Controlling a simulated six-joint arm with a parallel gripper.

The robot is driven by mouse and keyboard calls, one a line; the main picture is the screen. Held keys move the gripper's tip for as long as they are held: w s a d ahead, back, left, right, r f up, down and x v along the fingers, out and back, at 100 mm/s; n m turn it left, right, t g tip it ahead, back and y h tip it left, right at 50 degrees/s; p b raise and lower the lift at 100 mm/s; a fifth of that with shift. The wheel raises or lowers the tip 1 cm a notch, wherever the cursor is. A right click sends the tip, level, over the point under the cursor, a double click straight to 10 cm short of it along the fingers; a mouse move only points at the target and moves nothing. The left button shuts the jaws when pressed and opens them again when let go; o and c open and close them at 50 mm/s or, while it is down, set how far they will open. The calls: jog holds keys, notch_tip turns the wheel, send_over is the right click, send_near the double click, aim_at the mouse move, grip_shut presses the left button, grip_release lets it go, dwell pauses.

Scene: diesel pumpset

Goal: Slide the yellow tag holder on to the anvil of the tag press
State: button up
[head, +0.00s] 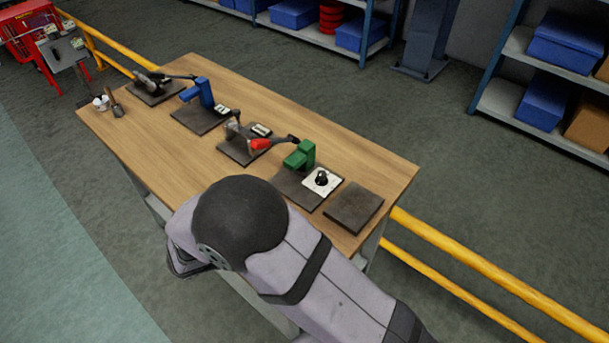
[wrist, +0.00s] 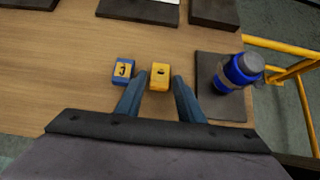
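The yellow tag holder (wrist: 160,77) is a small block with a dark mark on top, standing on the wooden table in the wrist view. My gripper (wrist: 157,80) is open, with one finger to each side of the holder and gaps visible. A similar blue block (wrist: 122,71) stands just left of the left finger. My arm hides this area in the head view. Several bench tools stand along the table there: a blue press (head: 204,92), a red-handled tool (head: 259,144) and a green press (head: 301,156). I cannot tell which is the tag press, nor see its anvil clearly.
A blue bottle (wrist: 238,72) with a grey cap stands on a dark pad (wrist: 218,106) right of my gripper. An empty dark plate (head: 354,208) lies at the table's right end. Yellow rails (head: 480,268) run beyond the table edge. Bare wood lies left of the blocks.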

jog(key=shift+c, duration=0.3)
jog(key=c, duration=0.6)
jog(key=shift+o, duration=0.2)
jog(key=shift+r, duration=0.25)
jog(key=shift+w+a+r+p, duration=0.1)
jog(key=shift+w+p, duration=0.05)
jog(key=shift+p, duration=0.2)
jog(key=w, duration=0.1)
jog(key=w+r+p, duration=0.1)
jog(key=w+a, duration=0.1)
jog(key=shift+r+p, duration=0.3)
jog(key=shift+r, duration=0.05)
jog(key=w, duration=0.3)
jog(key=w+r, duration=0.1)
jog(key=w, duration=0.2)
jog(key=w+d+r+p, duration=0.1)
jog(key=w, duration=0.3)
jog(key=shift+w+r, duration=0.1)
jog(key=shift+r, duration=0.1)
